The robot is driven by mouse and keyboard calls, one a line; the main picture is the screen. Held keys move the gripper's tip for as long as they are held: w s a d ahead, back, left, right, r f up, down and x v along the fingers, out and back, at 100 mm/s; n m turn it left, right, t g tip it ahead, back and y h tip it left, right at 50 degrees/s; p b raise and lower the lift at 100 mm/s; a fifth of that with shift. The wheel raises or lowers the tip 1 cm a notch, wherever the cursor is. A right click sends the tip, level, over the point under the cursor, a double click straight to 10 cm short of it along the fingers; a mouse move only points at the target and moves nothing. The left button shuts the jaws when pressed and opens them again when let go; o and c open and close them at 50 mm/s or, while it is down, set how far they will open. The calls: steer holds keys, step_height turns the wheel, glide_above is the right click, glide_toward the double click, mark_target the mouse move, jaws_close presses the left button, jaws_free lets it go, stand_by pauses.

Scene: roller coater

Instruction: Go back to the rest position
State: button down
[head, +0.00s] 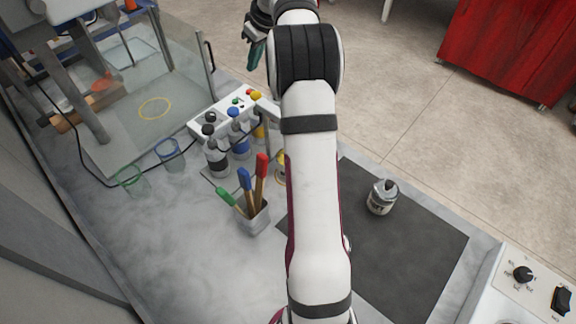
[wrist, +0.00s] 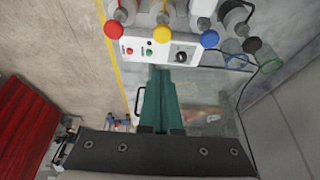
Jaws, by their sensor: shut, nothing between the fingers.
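My gripper (wrist: 160,98) shows in the wrist view with its two green fingers together and nothing between them. In the head view my arm reaches up the middle of the picture, and the gripper (head: 256,52) is at the top, left of the arm, with its fingers pointing down. It is clear of the worktop and not touching any object there. The arm hides part of the bench and of the dark mat.
A glass-walled machine (head: 185,95) stands at the left behind a control box (head: 225,112) and several bottles. A brush cup (head: 254,216) and two glasses stand nearer. A jar (head: 382,197) stands on the dark mat (head: 420,255). A red cabinet (head: 515,45) stands at the far right.

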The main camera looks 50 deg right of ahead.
steer(key=shift+r, duration=0.2)
steer(key=s+a+r+m+g+y, duration=0.1)
steer(key=s+a, duration=0.3)
steer(key=a, duration=0.5)
steer(key=s+a+r+m+g, duration=0.1)
steer(key=s+a, duration=0.3)
steer(key=a, duration=0.5)
steer(key=s+a+r+m+y, duration=0.1)
steer(key=s+a, duration=0.3)
steer(key=a, duration=0.5)
steer(key=s+a+f+m+g, duration=0.1)
steer(key=s+a+f, duration=0.1)
steer(key=s, duration=0.4)
steer(key=s+a+f+g, duration=0.1)
steer(key=s+a+f, duration=0.1)
steer(key=s+a, duration=0.2)
steer(key=s+a+f+m, duration=0.1)
steer(key=s+a+f, duration=0.2)
steer(key=s, duration=0.7)
steer(key=shift+s+a+m+g, duration=0.15)
steer(key=shift+a+m+g, duration=0.15)
steer(key=shift+a+g, duration=0.15)
